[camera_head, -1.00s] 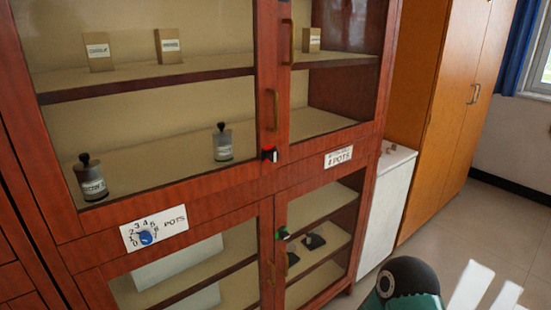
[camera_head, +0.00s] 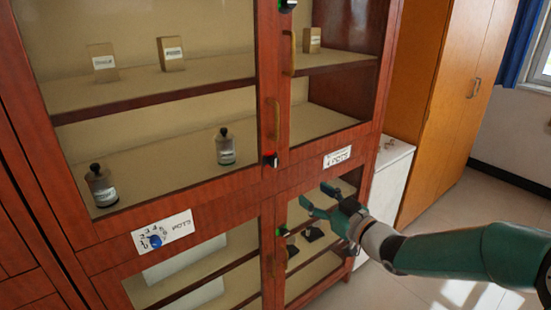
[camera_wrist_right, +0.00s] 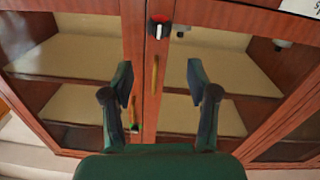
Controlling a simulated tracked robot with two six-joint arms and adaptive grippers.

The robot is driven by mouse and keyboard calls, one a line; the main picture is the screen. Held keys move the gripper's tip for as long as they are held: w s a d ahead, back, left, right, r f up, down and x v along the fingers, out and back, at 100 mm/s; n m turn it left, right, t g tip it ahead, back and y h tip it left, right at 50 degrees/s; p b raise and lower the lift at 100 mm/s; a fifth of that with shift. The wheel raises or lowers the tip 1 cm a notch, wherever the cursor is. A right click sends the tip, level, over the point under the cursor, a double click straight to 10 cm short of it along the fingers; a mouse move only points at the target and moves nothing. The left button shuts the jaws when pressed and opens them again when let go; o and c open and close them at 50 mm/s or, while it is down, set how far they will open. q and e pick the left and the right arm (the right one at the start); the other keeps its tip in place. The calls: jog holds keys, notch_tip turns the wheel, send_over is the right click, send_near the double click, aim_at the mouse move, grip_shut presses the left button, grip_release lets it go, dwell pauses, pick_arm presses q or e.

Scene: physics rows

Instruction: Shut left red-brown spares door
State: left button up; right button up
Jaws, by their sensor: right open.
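A red-brown cabinet has glazed doors above and below. The upper left door (camera_head: 264,60) has a brass handle (camera_head: 275,120), and the lower left door (camera_head: 266,235) also has one. I cannot read a spares label, and I cannot tell whether a left door is slightly ajar. My right gripper (camera_head: 316,196) is open and empty in front of the lower right part of the cabinet. In the right wrist view its fingers (camera_wrist_right: 162,90) are spread, with two brass handles (camera_wrist_right: 155,75) of a pair of doors between them. My left gripper is out of view.
A red-marked latch (camera_head: 269,160) and a green-marked one (camera_head: 281,230) sit near the middle seam. Bottles (camera_head: 225,147) and small boxes (camera_head: 172,54) stand on shelves behind the glass. A white low unit (camera_head: 390,170) and an orange cupboard (camera_head: 445,110) stand to the right, with open floor before them.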

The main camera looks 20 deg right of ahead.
aim_at(276, 164)
jog(key=p+x, duration=0.1)
jog(key=x, duration=0.4)
jog(key=p+x, duration=0.2)
jog(key=x, duration=0.4)
jog(key=r+p+x, duration=0.1)
jog(key=p+x, duration=0.1)
jog(key=x, duration=0.3)
jog(key=shift+w, duration=0.4)
grip_shut()
